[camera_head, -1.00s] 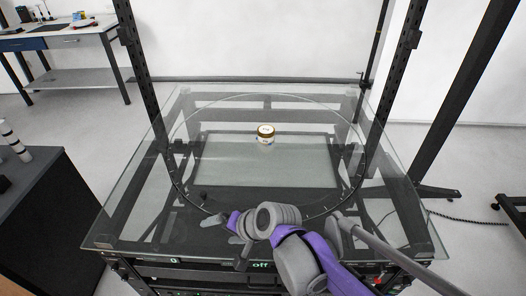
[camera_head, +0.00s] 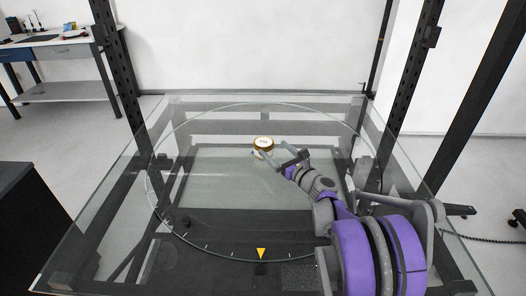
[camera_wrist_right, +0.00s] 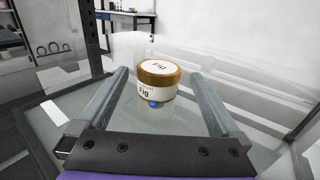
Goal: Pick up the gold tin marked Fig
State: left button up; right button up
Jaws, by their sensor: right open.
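The gold tin marked Fig (camera_head: 263,142) stands upright on the glass turntable top, beyond the middle. It has a gold lid with a white label on top and a white band reading Fig, clear in the right wrist view (camera_wrist_right: 158,84). My right gripper (camera_head: 269,149) is open at the tin's near side. In the right wrist view its two fingers (camera_wrist_right: 158,74) lie left and right of the tin, with a gap on each side. I cannot tell how far the tin sits between the fingertips. My left gripper is not in view.
A yellow triangle marker (camera_head: 261,253) is at the near edge of the ring. A workbench (camera_head: 60,50) stands at the back left.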

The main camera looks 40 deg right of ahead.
aim_at(263, 142)
notch_tip(263, 142, down, 2)
jog(key=shift+f, duration=0.15)
jog(key=shift+w+r, duration=0.2)
jog(key=shift+w, duration=0.35)
jog(key=shift+w+r, duration=0.15)
jog(key=shift+w, duration=0.4)
jog(key=shift+w+d, duration=0.1)
jog(key=shift+w, duration=0.15)
jog(key=w, duration=0.5)
jog(key=shift+d+b, duration=0.25)
jog(key=shift+b, duration=0.05)
jog(key=c, duration=1.2)
